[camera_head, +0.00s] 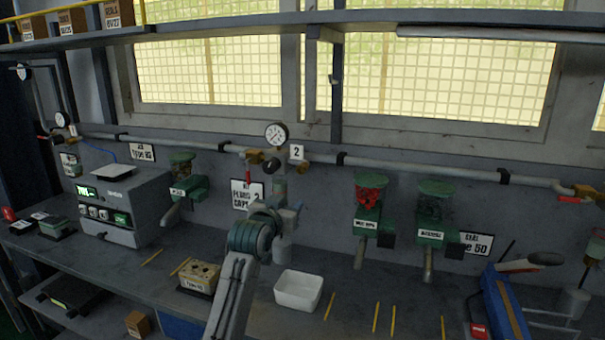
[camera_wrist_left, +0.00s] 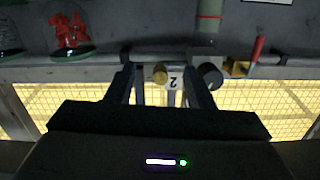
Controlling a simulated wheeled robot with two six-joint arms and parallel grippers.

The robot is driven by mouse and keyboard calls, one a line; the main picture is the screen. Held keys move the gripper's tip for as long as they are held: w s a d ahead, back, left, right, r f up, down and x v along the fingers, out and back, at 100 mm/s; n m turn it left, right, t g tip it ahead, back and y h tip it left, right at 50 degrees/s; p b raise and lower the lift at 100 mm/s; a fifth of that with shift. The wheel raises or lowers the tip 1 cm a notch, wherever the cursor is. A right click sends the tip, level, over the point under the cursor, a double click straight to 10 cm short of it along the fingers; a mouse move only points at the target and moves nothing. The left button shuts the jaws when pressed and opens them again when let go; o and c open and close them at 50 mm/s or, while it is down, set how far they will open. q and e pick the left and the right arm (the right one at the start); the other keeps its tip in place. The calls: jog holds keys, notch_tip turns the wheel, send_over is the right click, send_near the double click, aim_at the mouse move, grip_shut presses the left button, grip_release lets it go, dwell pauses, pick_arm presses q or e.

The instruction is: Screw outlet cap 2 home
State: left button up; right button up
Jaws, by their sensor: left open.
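My left gripper (camera_head: 281,211) reaches up from the bottom middle toward the number 2 station on the wall pipe. In the left wrist view, which looks upside down, its fingers (camera_wrist_left: 163,72) are apart with nothing clearly gripped. The white number 2 plate (camera_head: 297,152) shows between the fingers in that view (camera_wrist_left: 174,82). A brass round fitting (camera_wrist_left: 160,73) lies between the fingers, and a black round end (camera_wrist_left: 211,75) lies just beside one finger. I cannot tell which is outlet cap 2. The head view shows the dark end (camera_head: 271,165) too. My right gripper is out of view.
A pressure gauge (camera_head: 276,134) and a red valve handle (camera_head: 248,152) sit close by on the pipe. A white bin (camera_head: 299,290) and a tan block (camera_head: 200,275) stand on the bench. Green dispensers (camera_head: 433,210) hang at the right. Several yellow strips mark the bench.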

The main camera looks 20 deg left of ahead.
pick_arm(q)
jog(key=t, duration=0.1)
send_near(300, 170)
jog(key=w, duration=0.1)
jog(key=w+p, duration=0.2)
jog(key=w, duration=0.2)
jog(key=w+p, duration=0.1)
jog(key=w, duration=0.3)
jog(key=shift+w+d+p, duration=0.2)
jog(key=shift+w+p, duration=0.15)
jog(key=shift+p, duration=0.05)
jog(key=shift+w+f, duration=0.1)
jog(key=shift+w, duration=0.8)
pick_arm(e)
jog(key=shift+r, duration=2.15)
pick_arm(q)
jog(key=c, duration=1)
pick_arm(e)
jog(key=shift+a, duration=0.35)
